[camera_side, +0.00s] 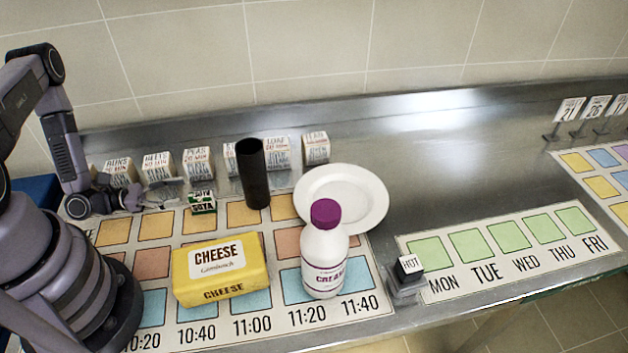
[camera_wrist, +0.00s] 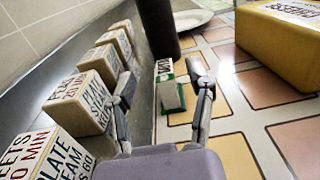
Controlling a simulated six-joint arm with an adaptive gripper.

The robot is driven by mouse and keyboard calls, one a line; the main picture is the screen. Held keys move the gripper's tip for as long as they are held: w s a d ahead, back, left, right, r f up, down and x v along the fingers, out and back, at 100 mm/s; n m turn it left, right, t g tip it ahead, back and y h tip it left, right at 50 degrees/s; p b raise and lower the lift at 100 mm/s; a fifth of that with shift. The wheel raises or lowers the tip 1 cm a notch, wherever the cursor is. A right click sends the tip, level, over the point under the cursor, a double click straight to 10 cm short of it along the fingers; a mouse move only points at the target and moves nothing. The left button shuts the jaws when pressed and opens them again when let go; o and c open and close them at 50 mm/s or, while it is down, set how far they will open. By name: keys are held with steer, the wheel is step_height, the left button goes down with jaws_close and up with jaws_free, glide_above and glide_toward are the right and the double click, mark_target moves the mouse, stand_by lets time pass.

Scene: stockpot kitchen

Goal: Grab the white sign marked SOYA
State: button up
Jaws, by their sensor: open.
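The SOYA sign (camera_side: 203,203) is a small white block with green edging and dark lettering. It stands at the back edge of the coloured grid mat, left of a dark cylinder. In the wrist view the SOYA sign (camera_wrist: 169,95) stands upright ahead, between the lines of my two fingers. My gripper (camera_side: 172,193) is open and empty, low and just left of the sign in the side view. In the wrist view my gripper (camera_wrist: 164,85) has its fingers spread wide. I cannot tell whether either finger touches the sign.
Several white lettered blocks (camera_side: 157,166) line the back, close to my left finger in the wrist view. The dark cylinder (camera_side: 252,172) stands just beyond the sign. A yellow CHEESE pack (camera_side: 219,270), a white purple-capped bottle (camera_side: 325,252) and a white plate (camera_side: 366,195) are nearby.

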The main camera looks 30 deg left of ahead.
mark_target(212, 195)
steer(key=shift+w+d+f, duration=0.15)
steer(key=shift+d+f, duration=0.05)
steer(key=shift+f, duration=0.45)
steer(key=shift+w+d+f, duration=0.1)
steer(key=shift+d+f, duration=0.05)
steer(key=shift+f, duration=0.45)
steer(key=shift+x, duration=3.35)
jaws_close()
